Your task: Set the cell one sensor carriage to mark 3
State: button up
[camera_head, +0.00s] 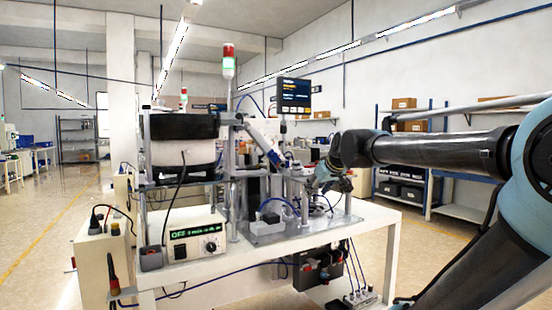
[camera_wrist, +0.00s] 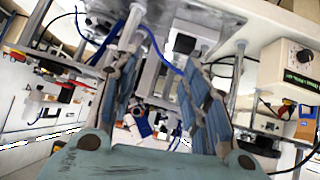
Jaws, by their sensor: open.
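The feeder cell stands on a white table (camera_head: 366,228) in the head view, with a metal base plate (camera_head: 268,238) and posts under its track. My gripper (camera_head: 332,182) is at the right end of this cell. In the wrist view, my gripper (camera_wrist: 165,85) is open, its two bluish padded fingers apart with no object clearly held between them. A white fixture with a dark block (camera_wrist: 185,43) shows beyond the fingers, with a blue hose beside it. I cannot tell for certain which part is the sensor carriage. Its scale marks are not readable.
A bowl feeder (camera_head: 183,140) and a control box (camera_head: 195,240) with a green display and dial stand on the left. A monitor (camera_head: 294,95) and signal tower (camera_head: 228,62) rise behind. Posts and blue hoses crowd my gripper. Shelving (camera_head: 410,150) stands behind on the right.

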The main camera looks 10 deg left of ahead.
aim_at(275, 155)
jog(key=w+a+r+n+t+y, duration=0.1)
jog(key=w+a+r+t, duration=0.1)
jog(key=w+a+r, duration=0.45)
jog(key=w+a+r+n+t+y, duration=0.1)
jog(key=w+a+r, duration=0.25)
jog(key=r, duration=0.65)
jog(key=x, duration=1.7)
jog(key=shift+f, duration=0.1)
grip_shut()
